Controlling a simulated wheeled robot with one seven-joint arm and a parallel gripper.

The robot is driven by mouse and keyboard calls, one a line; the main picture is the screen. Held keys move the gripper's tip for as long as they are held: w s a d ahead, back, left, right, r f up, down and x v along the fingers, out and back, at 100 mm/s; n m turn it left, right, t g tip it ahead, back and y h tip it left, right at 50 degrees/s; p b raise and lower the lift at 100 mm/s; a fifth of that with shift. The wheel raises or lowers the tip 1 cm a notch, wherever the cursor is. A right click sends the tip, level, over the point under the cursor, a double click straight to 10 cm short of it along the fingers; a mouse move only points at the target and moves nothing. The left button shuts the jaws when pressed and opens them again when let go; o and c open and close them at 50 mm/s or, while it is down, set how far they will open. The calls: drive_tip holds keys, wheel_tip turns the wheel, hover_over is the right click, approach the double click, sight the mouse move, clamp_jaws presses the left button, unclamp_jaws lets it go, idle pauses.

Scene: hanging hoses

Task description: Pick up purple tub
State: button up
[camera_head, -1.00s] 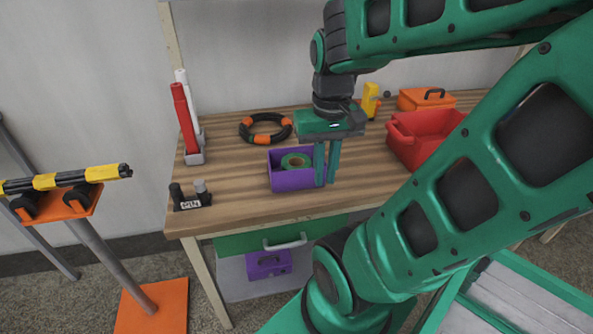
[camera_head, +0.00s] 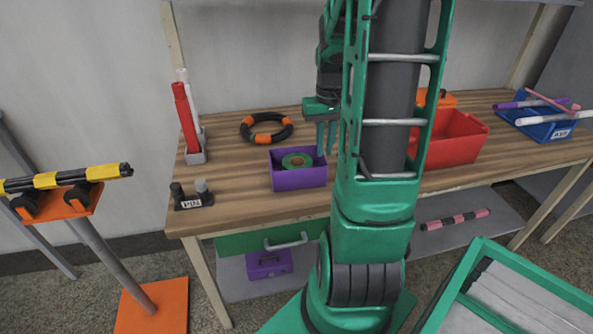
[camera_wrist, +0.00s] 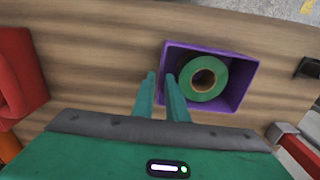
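The purple tub (camera_head: 300,179) is an open rectangular box standing upright on the wooden workbench. A green tape roll (camera_head: 296,161) lies inside it. My gripper (camera_head: 326,151) is by the tub's right back corner, its fingers pointing down, partly hidden by my arm. In the wrist view the tub (camera_wrist: 246,79) lies to the right of the fingers, with the green roll (camera_wrist: 189,91) in it.
A red bin (camera_head: 452,138) stands right of the tub, partly behind my arm. A black and orange ring (camera_head: 266,128) lies behind left. A holder with red and white tubes (camera_head: 187,118) and a small black stand (camera_head: 191,196) are at left. A blue tray (camera_head: 548,126) is far right.

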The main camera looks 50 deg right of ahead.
drive_tip(key=shift+s+a+f, duration=0.1)
drive_tip(key=shift+f, duration=3.55)
clamp_jaws()
drive_tip(key=shift+r, duration=0.1)
